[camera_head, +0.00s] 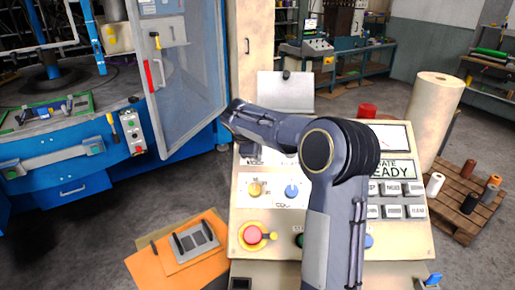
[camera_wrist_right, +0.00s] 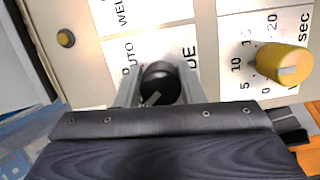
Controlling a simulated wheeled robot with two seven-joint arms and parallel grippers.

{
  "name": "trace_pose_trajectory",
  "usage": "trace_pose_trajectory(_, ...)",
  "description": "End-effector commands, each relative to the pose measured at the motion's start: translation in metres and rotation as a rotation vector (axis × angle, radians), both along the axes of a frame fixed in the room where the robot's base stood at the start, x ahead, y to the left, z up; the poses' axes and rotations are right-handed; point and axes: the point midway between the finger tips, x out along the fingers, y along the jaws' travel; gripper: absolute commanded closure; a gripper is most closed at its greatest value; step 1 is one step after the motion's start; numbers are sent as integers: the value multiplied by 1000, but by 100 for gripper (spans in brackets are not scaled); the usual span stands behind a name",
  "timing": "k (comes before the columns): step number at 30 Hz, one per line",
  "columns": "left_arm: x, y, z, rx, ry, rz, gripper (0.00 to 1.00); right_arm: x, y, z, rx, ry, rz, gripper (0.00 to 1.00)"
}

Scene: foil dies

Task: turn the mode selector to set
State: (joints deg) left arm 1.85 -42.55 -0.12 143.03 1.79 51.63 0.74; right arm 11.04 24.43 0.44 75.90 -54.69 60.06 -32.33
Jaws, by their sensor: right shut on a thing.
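The mode selector is a round black knob (camera_wrist_right: 160,84) on the pale control panel (camera_head: 240,222). In the right wrist view it sits between both fingers of my right gripper (camera_wrist_right: 160,76), which is shut on it. A pale pointer mark shows low on the knob, slanting to the lower left. Parts of the lettering "AUTO" and "DE" show beside it; I cannot read a "set" mark. In the head view my right arm crosses the panel and hides the selector; the gripper (camera_head: 250,152) is at the panel's upper left. My left gripper is not in view.
A yellow knob (camera_head: 255,189) and a blue knob (camera_head: 291,191) lie just below the hand. A red emergency button (camera_head: 252,235) is lower left, and grey keys (camera_head: 392,188) are to the right. A glazed machine door (camera_head: 185,85) stands open at left.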

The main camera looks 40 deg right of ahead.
Motion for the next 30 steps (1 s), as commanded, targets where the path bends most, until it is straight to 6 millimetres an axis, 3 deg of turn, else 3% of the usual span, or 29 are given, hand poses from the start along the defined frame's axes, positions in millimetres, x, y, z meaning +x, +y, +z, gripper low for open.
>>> trace_pose_trajectory(24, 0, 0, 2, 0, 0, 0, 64, 1, 0, 2, -52, 40, 98, 88)
trace_pose_trajectory(25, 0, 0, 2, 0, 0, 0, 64, 1, 0, 2, -51, 40, 97, 61)
trace_pose_trajectory(30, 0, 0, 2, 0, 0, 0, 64, 1, 0, 1, -50, 41, 96, 43)
